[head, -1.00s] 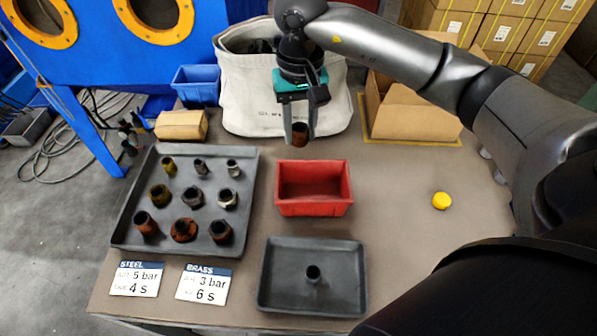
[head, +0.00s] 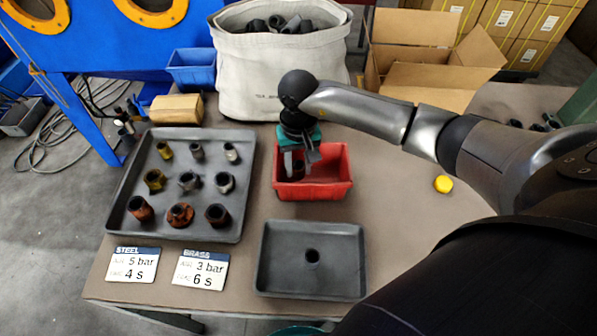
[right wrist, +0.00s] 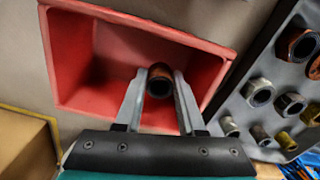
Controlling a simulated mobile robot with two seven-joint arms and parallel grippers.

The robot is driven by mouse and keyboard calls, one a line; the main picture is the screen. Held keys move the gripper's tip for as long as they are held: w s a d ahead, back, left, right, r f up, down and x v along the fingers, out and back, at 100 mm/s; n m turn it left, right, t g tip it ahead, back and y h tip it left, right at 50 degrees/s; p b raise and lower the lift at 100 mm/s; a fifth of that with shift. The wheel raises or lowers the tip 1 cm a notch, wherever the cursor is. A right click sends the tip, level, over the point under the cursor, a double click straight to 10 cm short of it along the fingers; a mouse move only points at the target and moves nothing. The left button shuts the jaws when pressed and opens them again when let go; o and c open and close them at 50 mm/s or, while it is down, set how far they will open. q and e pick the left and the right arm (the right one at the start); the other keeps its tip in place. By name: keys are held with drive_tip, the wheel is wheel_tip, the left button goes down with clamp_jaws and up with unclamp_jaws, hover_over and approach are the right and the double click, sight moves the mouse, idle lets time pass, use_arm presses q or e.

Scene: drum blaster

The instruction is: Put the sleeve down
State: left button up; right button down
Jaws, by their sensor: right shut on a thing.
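My right gripper (head: 297,172) is shut on a rusty brown sleeve. The sleeve (right wrist: 159,82) shows between the two fingers in the right wrist view, with its open end toward the camera. The gripper is at the left part of the red bin (head: 327,188), with the fingers reaching inside its walls. The bin also shows in the right wrist view (right wrist: 85,62), and I see nothing else in it. I cannot tell whether the sleeve touches the bin floor. My left gripper does not show.
A grey tray (head: 246,147) with several fittings stands left of the bin. A smaller dark tray (head: 345,270) with one dark round piece (head: 312,256) is in front. A canvas bag (head: 262,80) stands behind. A yellow cap (head: 443,184) lies on the clear table at right.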

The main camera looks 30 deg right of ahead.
sight(299, 174)
wheel_tip(299, 174, down, 2)
drive_tip(key=shift+f, duration=0.25)
drive_tip(key=shift+f+b, duration=0.35)
drive_tip(key=shift+b, duration=0.2)
drive_tip(key=c, duration=0.5)
unclamp_jaws()
drive_tip(key=shift+r, duration=0.1)
drive_tip(key=shift+r+p, duration=0.6)
drive_tip(key=shift+p, duration=0.05)
wheel_tip(299, 174, up, 11)
drive_tip(key=shift+r+p, duration=0.2)
drive_tip(key=shift+p, duration=0.5)
drive_tip(key=shift+r, duration=0.1)
